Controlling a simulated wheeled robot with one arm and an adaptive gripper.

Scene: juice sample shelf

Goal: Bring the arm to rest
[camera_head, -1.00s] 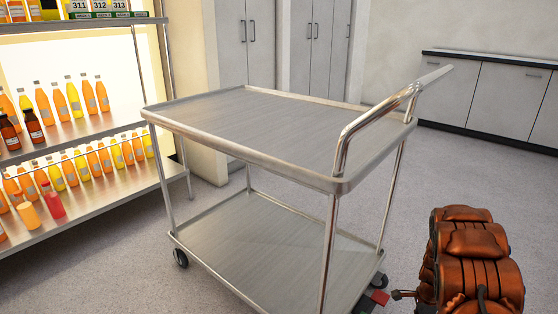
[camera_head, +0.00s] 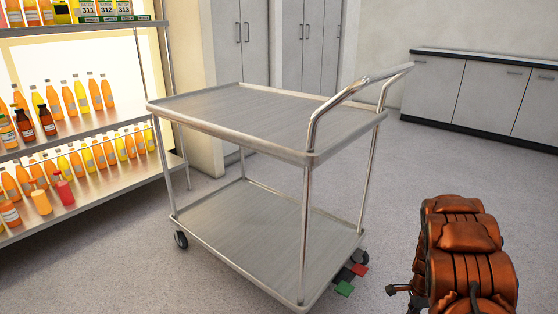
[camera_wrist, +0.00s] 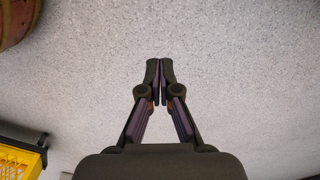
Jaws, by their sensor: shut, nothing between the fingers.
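My gripper (camera_wrist: 160,82) shows in the wrist view with its two dark fingers together and nothing between them. Speckled grey floor (camera_wrist: 230,60) fills most of the view behind it. In the head view my arm, in an orange-brown padded cover, is folded at the lower right. The gripper itself cannot be made out in the head view.
A steel two-tier cart (camera_head: 245,115) with empty decks stands in the middle. A lit shelf (camera_head: 110,125) of juice bottles is at left. Grey cabinets (camera_head: 480,95) line the back right. Floor (camera_head: 400,200) is clear between cart and arm. A yellow crate (camera_wrist: 20,160) shows in the wrist view.

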